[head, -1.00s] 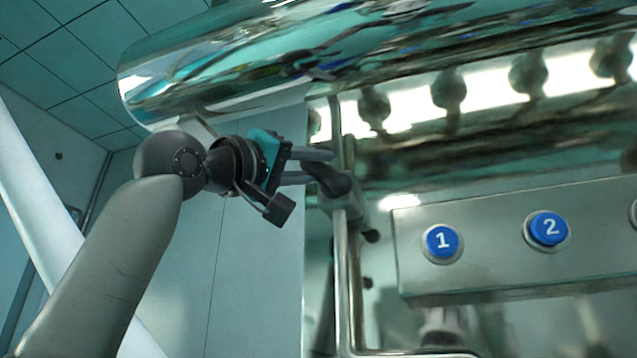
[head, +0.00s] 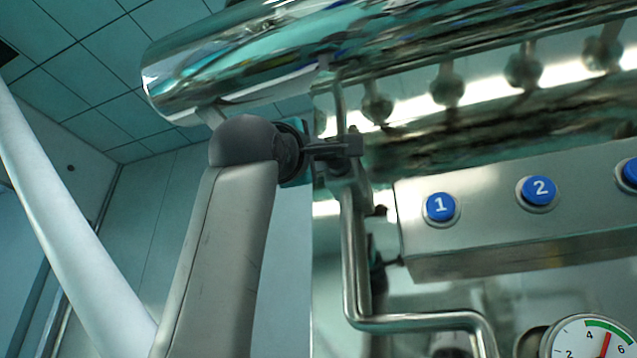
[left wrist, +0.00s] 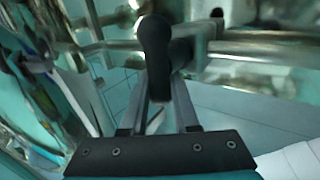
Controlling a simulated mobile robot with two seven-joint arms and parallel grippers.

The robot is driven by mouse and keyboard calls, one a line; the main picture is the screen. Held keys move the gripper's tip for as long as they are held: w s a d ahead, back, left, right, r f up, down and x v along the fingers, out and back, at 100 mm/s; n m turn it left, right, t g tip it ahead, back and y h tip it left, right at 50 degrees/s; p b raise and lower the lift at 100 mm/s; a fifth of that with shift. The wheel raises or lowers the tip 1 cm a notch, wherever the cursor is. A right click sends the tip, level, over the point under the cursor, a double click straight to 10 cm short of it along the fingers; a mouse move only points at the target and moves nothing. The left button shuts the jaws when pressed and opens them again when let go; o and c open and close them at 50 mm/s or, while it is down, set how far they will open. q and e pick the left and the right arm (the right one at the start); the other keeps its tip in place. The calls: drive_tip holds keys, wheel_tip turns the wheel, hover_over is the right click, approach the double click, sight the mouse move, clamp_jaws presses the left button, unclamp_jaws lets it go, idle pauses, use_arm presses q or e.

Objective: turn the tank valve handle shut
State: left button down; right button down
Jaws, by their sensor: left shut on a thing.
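The dark valve handle (left wrist: 155,45) shows in the left wrist view as a rounded lever on a metal pipe. My left gripper (left wrist: 160,100) has its two fingers on either side of the handle's lower part and is shut on it. In the head view, my left gripper (head: 345,147) is at the valve on the upright pipe, left of the button panel. Its fingers and the dark handle overlap there, so the handle's exact angle is hard to tell. My right gripper is not in view.
A large shiny tank (head: 250,70) runs across the top. A metal panel (head: 480,240) with blue numbered buttons stands to the right, close to the valve. A gauge (head: 590,340) is at the lower right. The bent pipe (head: 400,323) runs below the valve.

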use_arm(q)
drive_tip(key=shift+w+f+n+y, duration=0.1)
drive_tip(key=shift+f+n+y, duration=0.05)
drive_tip(key=shift+n+y, duration=0.25)
drive_tip(key=c, duration=0.7)
unclamp_jaws()
drive_tip(key=shift+b+v, duration=3.35)
drive_tip(key=shift+v, duration=4.3)
